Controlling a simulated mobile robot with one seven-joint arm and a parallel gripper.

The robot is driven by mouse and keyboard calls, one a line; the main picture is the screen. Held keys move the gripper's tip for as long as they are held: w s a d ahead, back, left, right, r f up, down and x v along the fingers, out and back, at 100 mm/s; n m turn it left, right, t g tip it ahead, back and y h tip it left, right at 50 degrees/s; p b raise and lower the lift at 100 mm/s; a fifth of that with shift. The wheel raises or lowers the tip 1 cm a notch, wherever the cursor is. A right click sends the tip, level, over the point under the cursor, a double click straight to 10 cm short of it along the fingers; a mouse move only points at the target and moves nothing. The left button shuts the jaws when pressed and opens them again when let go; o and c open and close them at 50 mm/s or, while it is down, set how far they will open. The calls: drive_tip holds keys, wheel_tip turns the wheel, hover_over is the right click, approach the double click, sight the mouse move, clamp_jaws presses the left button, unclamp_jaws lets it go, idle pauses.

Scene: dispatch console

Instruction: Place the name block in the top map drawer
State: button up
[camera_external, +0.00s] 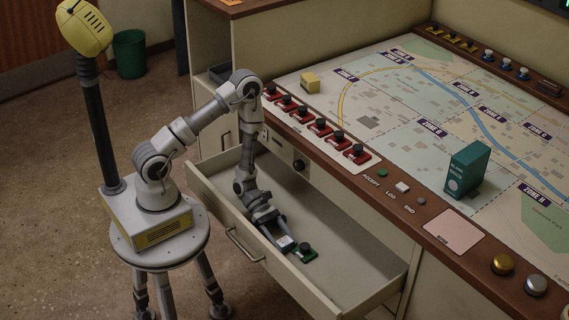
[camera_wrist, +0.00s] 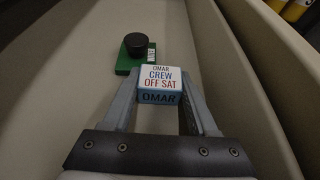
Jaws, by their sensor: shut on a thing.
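The name block (camera_wrist: 160,78) is a small white and blue cube, lettered "OMAR CREW OFF SAT" on top and "OMAR" on its side. In the external view the name block (camera_external: 285,242) is a small pale shape low inside the open map drawer (camera_external: 345,272). My gripper (camera_wrist: 158,100) is shut on it, one finger on each side. In the external view my gripper (camera_external: 281,240) reaches down into the drawer. I cannot tell whether the block touches the drawer floor (camera_wrist: 75,75).
A green plate with a black knob (camera_wrist: 137,48) lies in the drawer just beyond the block; it also shows in the external view (camera_external: 306,251). The drawer's right part is clear. Red switches (camera_external: 320,127) line the console edge above. A teal block (camera_external: 468,168) stands on the map.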

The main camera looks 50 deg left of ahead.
drive_tip(key=o, duration=1.3)
drive_tip(key=shift+r, duration=0.2)
drive_tip(key=p+v, duration=0.3)
drive_tip(key=v, duration=0.9)
drive_tip(key=s+a+r+m+t+y, duration=0.1)
drive_tip(key=a+r+m+y, duration=0.3)
drive_tip(key=r, duration=0.6)
drive_tip(key=s+a+r+m+t+y, duration=0.2)
drive_tip(key=a+r+m+y, duration=0.3)
drive_tip(key=r, duration=0.5)
drive_tip(key=s+a+r+m+t+y, duration=0.1)
drive_tip(key=a+r+m+y, duration=0.3)
drive_tip(key=a+r+m, duration=0.4)
drive_tip(key=shift+s+a+r+m+t+y, duration=0.15)
drive_tip(key=shift+s+r+m+t, duration=0.2)
drive_tip(key=shift+r, duration=0.4)
drive_tip(key=shift+a+r+m+t+y, duration=0.15)
drive_tip(key=shift+r+t, duration=0.3)
drive_tip(key=shift+r, duration=0.25)
